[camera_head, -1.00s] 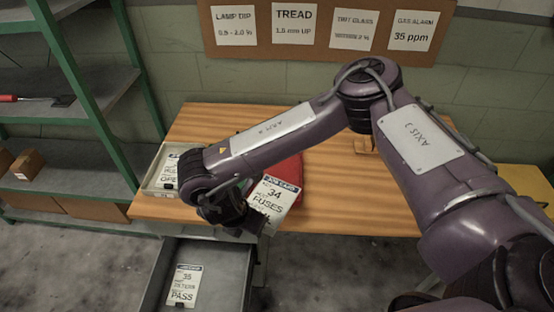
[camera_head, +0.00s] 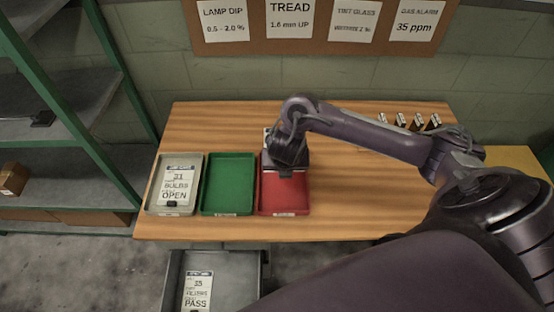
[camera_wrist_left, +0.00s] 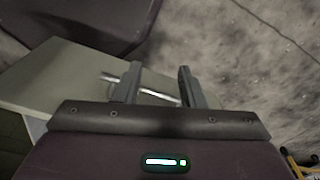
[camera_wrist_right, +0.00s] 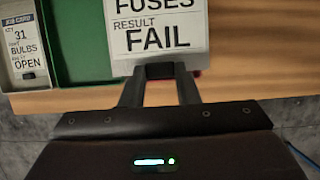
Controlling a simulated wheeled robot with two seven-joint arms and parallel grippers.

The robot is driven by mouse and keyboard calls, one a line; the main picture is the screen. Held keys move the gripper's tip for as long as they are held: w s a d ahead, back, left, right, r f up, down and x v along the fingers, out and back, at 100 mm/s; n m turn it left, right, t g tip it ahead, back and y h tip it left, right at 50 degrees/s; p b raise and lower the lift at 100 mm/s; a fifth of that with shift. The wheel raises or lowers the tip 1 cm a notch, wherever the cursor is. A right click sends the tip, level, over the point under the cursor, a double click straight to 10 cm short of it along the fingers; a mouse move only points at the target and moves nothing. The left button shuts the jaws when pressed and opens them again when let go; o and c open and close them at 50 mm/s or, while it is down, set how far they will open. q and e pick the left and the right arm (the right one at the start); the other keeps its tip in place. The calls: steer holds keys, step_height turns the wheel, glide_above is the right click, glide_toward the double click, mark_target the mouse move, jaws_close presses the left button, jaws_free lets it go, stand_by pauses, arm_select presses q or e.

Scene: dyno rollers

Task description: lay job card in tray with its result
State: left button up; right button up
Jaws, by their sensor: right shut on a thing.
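My right gripper (camera_head: 286,170) is over the back part of the red tray (camera_head: 285,203). In the right wrist view it is shut on the near edge of a white job card (camera_wrist_right: 158,37) reading FUSES, RESULT FAIL. The gripper mostly hides this card in the head view. I cannot tell whether the card touches the tray. The green tray (camera_head: 229,185) is empty. The grey tray (camera_head: 184,210) holds a card reading 31 BULBS OPEN (camera_head: 177,185). My left gripper (camera_wrist_left: 158,85) is open and empty in the left wrist view, outside the head view.
An open grey drawer (camera_head: 236,275) below the table holds a card marked PASS (camera_head: 198,290). Several small dark-and-white items (camera_head: 417,122) stand at the table's back right. A notice board (camera_head: 320,28) hangs behind. A green shelf (camera_head: 80,95) is at left.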

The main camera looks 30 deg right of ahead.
steer(key=b, duration=1.2)
glide_above(283, 203)
steer(key=s, duration=0.1)
steer(key=f, duration=1.4)
steer(key=shift+s+a+f, duration=0.15)
steer(key=shift+s+a, duration=0.05)
steer(key=shift+a, duration=0.15)
steer(key=shift+f+b, duration=1.35)
steer(key=shift+f, duration=1.35)
steer(key=o, duration=1)
steer(key=shift+c, duration=0.2)
steer(key=shift+r, duration=0.1)
steer(key=p+v, duration=0.9)
steer(key=v, duration=0.3)
